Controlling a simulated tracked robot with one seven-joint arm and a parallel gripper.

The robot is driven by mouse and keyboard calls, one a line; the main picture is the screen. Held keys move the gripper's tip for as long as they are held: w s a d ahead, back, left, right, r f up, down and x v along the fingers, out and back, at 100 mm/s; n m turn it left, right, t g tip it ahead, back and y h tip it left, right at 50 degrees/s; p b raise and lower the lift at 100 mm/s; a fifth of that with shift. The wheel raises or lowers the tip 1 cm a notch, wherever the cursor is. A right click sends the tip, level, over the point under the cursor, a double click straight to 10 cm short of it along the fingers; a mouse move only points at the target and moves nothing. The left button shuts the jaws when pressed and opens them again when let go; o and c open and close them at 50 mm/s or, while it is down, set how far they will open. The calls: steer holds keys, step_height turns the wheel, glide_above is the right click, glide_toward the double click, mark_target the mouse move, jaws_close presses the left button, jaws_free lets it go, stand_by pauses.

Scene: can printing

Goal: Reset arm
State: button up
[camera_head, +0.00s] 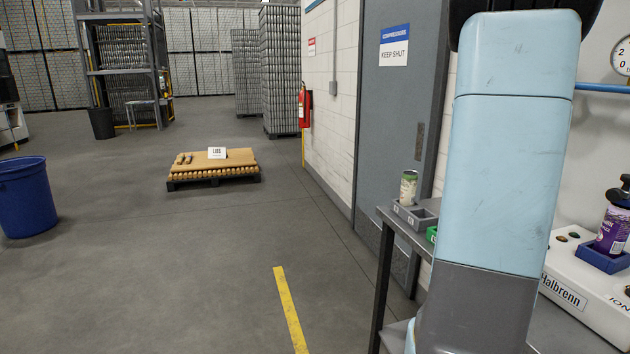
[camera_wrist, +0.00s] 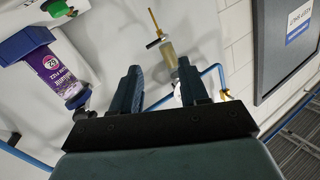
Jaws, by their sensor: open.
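My gripper (camera_wrist: 162,95) shows in the wrist view with its two dark fingers apart and nothing between them. It points toward a white wall with blue piping, and the view is tilted. In the head view my light blue arm stands upright on the right and covers part of the bench; the gripper itself is not seen there.
A grey bench (camera_head: 388,222) holds a can (camera_head: 408,187) in a grey holder, and a white device (camera_head: 585,300) with a purple bottle (camera_head: 613,228). A grey door (camera_head: 390,110) is behind. A blue bin (camera_head: 25,200) and a low pallet (camera_head: 215,180) stand on otherwise open floor.

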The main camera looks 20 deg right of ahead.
steer(key=w+a+r+n+t+y, duration=0.1)
steer(key=w+a+n+y, duration=0.2)
steer(key=a, duration=0.5)
steer(key=w+a+r+n+t+y, duration=0.2)
steer(key=a+y, duration=0.3)
steer(key=a, duration=0.4)
steer(key=w+a+r+n+t+y, duration=0.1)
steer(key=w+a+n+y, duration=0.2)
steer(key=a, duration=0.5)
steer(key=s+a+r+n+g+y, duration=0.1)
steer(key=s+a+n+g+y, duration=0.3)
steer(key=s+a, duration=1.3)
steer(key=n+g, duration=0.1)
steer(key=n, duration=0.2)
steer(key=shift+s+r+n+y, duration=0.35)
steer(key=shift+r+n+y, duration=0.05)
